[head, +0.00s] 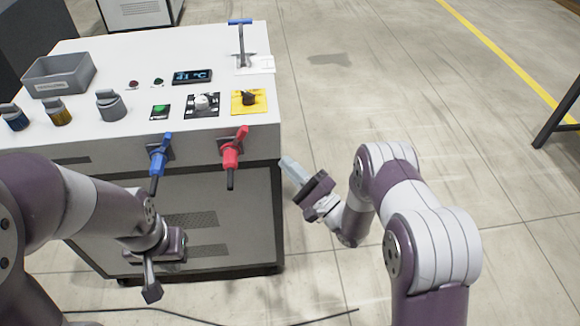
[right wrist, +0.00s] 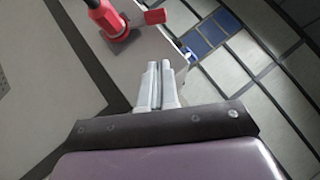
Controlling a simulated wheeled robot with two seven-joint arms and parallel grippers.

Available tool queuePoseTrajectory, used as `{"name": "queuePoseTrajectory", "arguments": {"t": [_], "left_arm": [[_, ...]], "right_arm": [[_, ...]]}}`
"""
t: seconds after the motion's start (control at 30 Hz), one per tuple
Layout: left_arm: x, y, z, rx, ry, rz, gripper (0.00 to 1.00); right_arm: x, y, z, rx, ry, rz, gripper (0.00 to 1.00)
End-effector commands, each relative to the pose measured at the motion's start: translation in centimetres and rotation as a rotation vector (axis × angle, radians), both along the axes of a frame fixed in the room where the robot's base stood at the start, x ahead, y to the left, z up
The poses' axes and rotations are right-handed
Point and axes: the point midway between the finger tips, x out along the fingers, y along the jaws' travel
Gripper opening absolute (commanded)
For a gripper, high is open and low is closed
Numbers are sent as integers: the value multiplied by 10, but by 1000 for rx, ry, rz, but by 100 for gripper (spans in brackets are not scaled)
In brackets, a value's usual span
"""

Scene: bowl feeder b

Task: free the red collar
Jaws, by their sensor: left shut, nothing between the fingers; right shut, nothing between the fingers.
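The red connector with its red collar (head: 231,156) sits on the front face of the white-topped cabinet (head: 215,70), near its right corner. A red tab sticks up from it, and a black end hangs below. The red collar (right wrist: 112,20) also shows at the top left of the right wrist view. My right gripper (head: 290,168) is shut and empty, to the right of the collar and apart from it, just past the cabinet's corner. Its fingers (right wrist: 157,82) are together in the right wrist view. My left gripper (head: 151,288) is shut and empty, low before the cabinet front.
A blue connector (head: 160,154) sits left of the red one. On the top are a grey bin (head: 60,78), several knobs, a green button (head: 160,110), a display (head: 192,77), a yellow-plated switch (head: 249,100) and a blue-handled lever (head: 241,42). Floor to the right is clear.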

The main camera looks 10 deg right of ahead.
Motion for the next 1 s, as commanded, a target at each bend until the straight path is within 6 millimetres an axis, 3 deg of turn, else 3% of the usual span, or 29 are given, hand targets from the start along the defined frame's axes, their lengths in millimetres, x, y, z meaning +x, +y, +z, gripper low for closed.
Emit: {"name": "queuePoseTrajectory", "arguments": {"t": [0.27, 0.53, 1.0], "left_arm": [[0, 0, 4, 0, 0, 0, 0], [0, 0, 11, 0, 0, 0, 0], [0, 0, 11, 0, 0, 0, 0]], "right_arm": [[42, 38, 23, 1, -2, 2, 0], [43, 68, 40, 1, 1, 0, 0], [43, 72, 42, -3, 0, -1, 0]]}}
